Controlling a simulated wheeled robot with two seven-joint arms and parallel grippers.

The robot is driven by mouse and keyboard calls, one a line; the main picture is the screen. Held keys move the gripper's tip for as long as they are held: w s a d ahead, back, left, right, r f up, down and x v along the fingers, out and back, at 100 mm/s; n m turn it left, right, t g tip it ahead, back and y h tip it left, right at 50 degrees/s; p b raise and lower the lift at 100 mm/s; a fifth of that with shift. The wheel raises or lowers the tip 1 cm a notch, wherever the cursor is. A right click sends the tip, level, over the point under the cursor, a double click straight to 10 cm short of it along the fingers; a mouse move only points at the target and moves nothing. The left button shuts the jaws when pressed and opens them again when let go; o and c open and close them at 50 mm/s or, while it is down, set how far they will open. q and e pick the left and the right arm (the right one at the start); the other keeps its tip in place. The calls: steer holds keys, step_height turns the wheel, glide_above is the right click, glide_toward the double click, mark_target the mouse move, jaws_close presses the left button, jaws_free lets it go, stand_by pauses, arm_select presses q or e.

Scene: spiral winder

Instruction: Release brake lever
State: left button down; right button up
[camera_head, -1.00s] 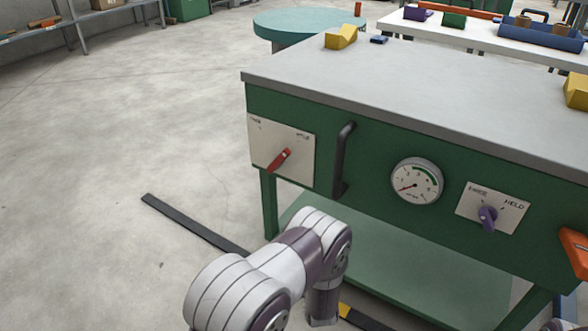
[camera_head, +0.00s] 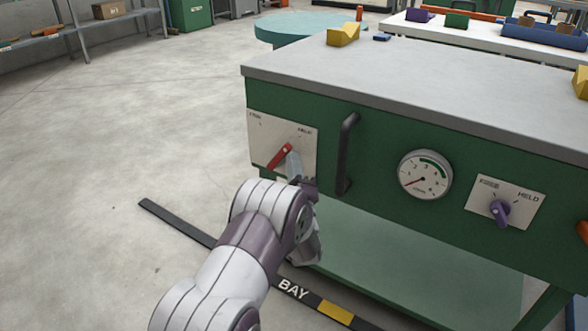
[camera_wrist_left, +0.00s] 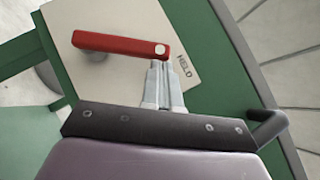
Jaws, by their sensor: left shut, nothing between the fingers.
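A red lever (camera_head: 280,156) sits on a pale plate (camera_head: 258,145) at the left of the green front panel. The plate has a label at upper left and HELD at upper right; the lever slants up toward HELD. The lever also shows in the left wrist view (camera_wrist_left: 115,43), with a pale round spot at its end near HELD. My left gripper (camera_head: 292,158) is shut and empty, its tips close beside that end. In the left wrist view the fingertips (camera_wrist_left: 160,66) appear just below the spot; contact cannot be told. My right gripper is out of view.
A black vertical handle (camera_head: 345,155) stands out just right of the plate. Further right are a round gauge (camera_head: 425,174) and a purple lever (camera_head: 499,211) on its own plate. The grey top (camera_head: 400,90) overhangs the panel. Open floor lies left.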

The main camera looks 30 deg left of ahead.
arm_select(q)
steer(key=shift+r, duration=0.1)
steer(key=a+r+n+g+h+p, duration=0.2)
steer(key=a+n+p, duration=0.3)
steer(key=p, duration=0.7)
steer(key=a+r+n+g+h+p, duration=0.2)
steer(key=a+n+g+p, duration=0.3)
steer(key=p, duration=0.8)
steer(key=shift+w+a+r+h, duration=0.25)
steer(key=shift+w+a+h, duration=0.15)
steer(key=shift+a, duration=0.05)
